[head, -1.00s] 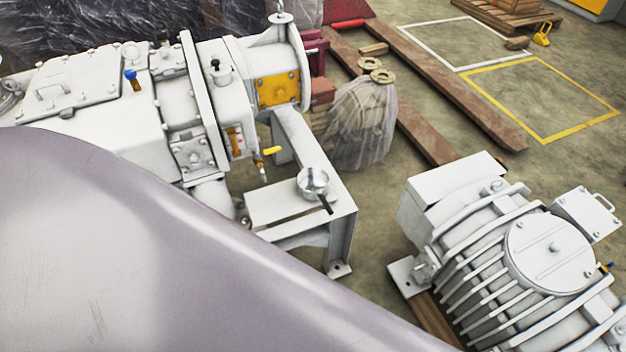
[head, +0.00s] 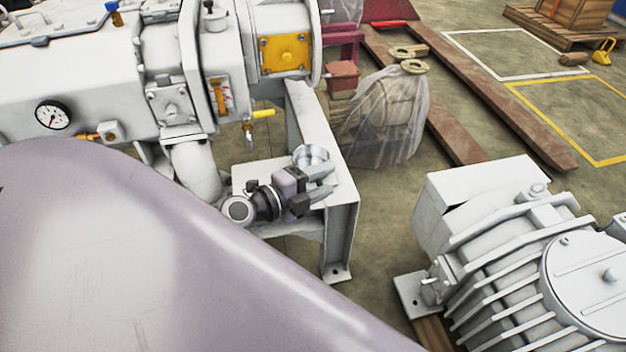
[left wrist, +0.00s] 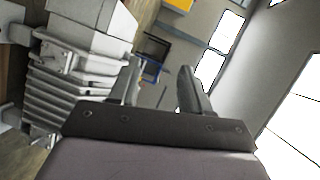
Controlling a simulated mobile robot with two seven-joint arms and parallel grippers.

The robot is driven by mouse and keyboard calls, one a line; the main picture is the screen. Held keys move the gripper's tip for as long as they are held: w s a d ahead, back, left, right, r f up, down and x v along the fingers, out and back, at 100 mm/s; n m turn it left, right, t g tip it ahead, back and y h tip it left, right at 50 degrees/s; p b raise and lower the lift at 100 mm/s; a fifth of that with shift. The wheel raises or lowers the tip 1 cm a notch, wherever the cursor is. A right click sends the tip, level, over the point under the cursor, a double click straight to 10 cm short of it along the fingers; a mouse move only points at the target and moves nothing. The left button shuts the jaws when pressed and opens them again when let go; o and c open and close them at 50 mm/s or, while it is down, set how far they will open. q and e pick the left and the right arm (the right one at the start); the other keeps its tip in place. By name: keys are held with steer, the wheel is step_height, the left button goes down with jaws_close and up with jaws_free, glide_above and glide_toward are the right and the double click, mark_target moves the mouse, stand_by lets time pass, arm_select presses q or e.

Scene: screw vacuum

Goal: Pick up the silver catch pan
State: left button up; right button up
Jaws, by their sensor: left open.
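The silver catch pan (head: 311,156) is a small round metal dish on the white steel stand (head: 345,190) below the pump's end, in the head view. My left gripper (head: 325,183) shows just in front of the pan and hides its lower part. Its two fingers point right and are apart with nothing between them. I cannot tell whether it touches the pan. The left wrist view shows the two open fingers (left wrist: 157,88) with empty space between them; the pan does not show there. My right gripper is not in view.
The pump's yellow-handled valve (head: 262,114) hangs above the stand. A plastic-wrapped bundle (head: 385,118) stands behind right. A ribbed grey-white machine (head: 500,265) is at the lower right, also in the left wrist view (left wrist: 60,90). Open floor (head: 385,230) lies between stand and machine.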

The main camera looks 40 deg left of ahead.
mark_target(311, 183)
arm_select(q)
steer(key=w+a+f+g+y+b, duration=0.1)
steer(key=a+f+b, duration=0.1)
steer(key=f, duration=0.1)
steer(key=w+a+f+m+g+y+b, duration=0.1)
steer(key=a+f+b, duration=0.1)
steer(key=a+f, duration=0.1)
steer(key=w+a+f+m+g+y+b, duration=0.1)
steer(key=a+f+y+b, duration=0.1)
steer(key=f, duration=0.3)
steer(key=shift+w+a+f, duration=0.1)
steer(key=shift+w+a, duration=0.05)
steer(key=shift+a, duration=0.6)
steer(key=b+x, duration=0.3)
steer(key=x, duration=0.1)
steer(key=shift+w+a, duration=0.1)
steer(key=shift+w, duration=0.35)
steer(key=shift+w+f, duration=0.2)
steer(key=shift+w, duration=0.3)
steer(key=shift+r, duration=0.1)
jaws_close()
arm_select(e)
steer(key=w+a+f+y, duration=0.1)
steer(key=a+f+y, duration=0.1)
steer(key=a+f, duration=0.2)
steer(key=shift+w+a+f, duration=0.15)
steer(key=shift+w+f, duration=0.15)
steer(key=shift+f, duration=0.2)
